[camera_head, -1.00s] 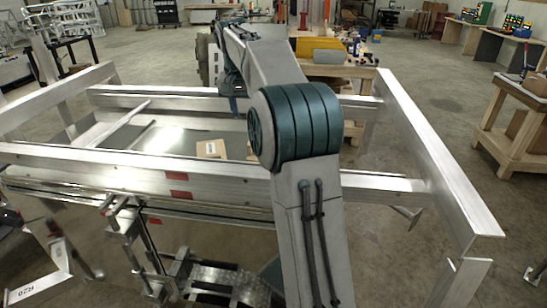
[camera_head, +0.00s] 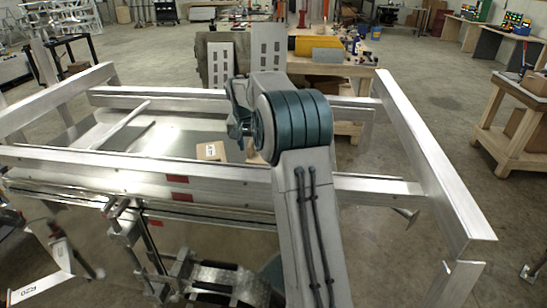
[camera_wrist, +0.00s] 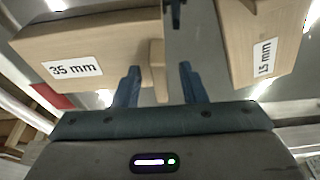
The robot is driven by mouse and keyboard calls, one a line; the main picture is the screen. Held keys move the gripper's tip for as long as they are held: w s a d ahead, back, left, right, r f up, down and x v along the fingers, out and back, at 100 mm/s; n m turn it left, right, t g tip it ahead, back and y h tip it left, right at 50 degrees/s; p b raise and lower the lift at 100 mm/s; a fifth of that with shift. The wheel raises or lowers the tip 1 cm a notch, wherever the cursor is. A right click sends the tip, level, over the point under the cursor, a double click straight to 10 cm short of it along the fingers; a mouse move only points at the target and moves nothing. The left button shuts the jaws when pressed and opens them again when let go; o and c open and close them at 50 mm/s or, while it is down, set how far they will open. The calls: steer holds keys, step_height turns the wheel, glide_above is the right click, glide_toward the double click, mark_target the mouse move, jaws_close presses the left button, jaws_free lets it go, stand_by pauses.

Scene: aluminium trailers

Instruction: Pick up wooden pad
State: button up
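Two light wooden pads show in the wrist view. One, labelled "35 mm" (camera_wrist: 95,54), fills the upper left, and the other, labelled "15 mm" (camera_wrist: 249,52), stands at the upper right. A small wooden tab (camera_wrist: 157,68) projects at the right end of the 35 mm pad. My gripper (camera_wrist: 159,72) is open, its two blue fingers apart with the tab between them. A gap shows between the tab and the right finger; I cannot tell whether the left finger touches wood. In the head view, a small labelled tan block (camera_head: 211,151) lies inside the frame, left of my wrist; my fingertips are not clear there.
Aluminium trailer beams (camera_head: 110,160) surround the space under my arm, with a long beam (camera_head: 436,160) on the right. A wooden workbench (camera_head: 345,68) with a yellow box (camera_head: 305,46) stands behind. A wooden cart (camera_head: 518,125) stands at the right. Open floor lies between.

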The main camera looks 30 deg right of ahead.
steer(key=shift+f, duration=0.15)
jaws_close()
steer(key=shift+r, duration=0.5)
steer(key=v, duration=0.1)
steer(key=b+v, duration=0.1)
steer(key=v, duration=0.1)
steer(key=shift+d+r, duration=0.35)
steer(key=s+d+r+b, duration=0.3)
steer(key=s+r, duration=0.3)
steer(key=s, duration=0.4)
steer(key=shift+s+r, duration=0.3)
